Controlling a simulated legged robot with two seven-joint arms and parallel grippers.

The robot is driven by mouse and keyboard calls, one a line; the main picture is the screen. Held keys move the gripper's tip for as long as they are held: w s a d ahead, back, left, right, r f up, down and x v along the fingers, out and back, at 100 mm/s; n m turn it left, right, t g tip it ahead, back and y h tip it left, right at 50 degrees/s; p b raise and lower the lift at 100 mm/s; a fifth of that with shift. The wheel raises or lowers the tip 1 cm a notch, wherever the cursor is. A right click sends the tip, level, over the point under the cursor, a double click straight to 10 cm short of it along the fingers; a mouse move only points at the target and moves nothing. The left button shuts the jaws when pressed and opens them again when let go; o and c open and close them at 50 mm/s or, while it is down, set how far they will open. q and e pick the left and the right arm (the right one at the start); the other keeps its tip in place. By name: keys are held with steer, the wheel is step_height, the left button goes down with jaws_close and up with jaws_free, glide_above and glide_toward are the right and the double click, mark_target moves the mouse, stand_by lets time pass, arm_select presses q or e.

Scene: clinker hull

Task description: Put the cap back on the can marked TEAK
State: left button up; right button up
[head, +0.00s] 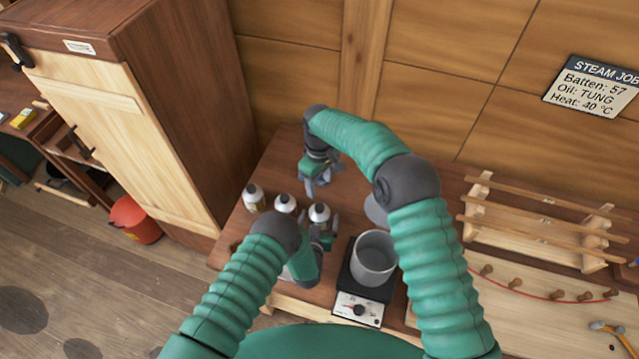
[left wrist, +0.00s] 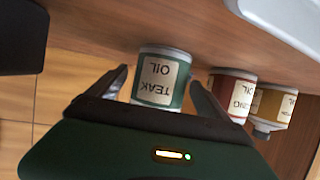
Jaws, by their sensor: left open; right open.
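The can marked TEAK (left wrist: 161,77) shows upside down in the left wrist view, its label facing me. My left gripper (left wrist: 158,84) is open with one finger on each side of it; I cannot tell whether they touch. In the head view my left gripper (head: 322,238) is beside the rightmost of three cans (head: 319,213), which appears to be TEAK. Its top is hidden in the wrist view and too small to judge in the head view. My right gripper (head: 319,182) is open and empty, behind the cans. I cannot make out a loose cap.
Two other cans (head: 254,197) (head: 285,204) stand left of it; one red-labelled can (left wrist: 232,92) is close to my left finger. A grey disc (head: 375,210) is partly behind my right arm.

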arm_select(q)
steer(key=b+v, duration=0.1)
steer(key=v, duration=0.6)
steer(key=b+v, duration=0.1)
steer(key=v, duration=0.6)
steer(key=shift+s+a+f+b, duration=0.1)
steer(key=shift+s+a+b, duration=0.05)
steer(key=shift+s+b, duration=0.3)
steer(key=shift+s+a+r, duration=0.1)
steer(key=shift+s+r, duration=0.2)
steer(key=shift+s, duration=0.15)
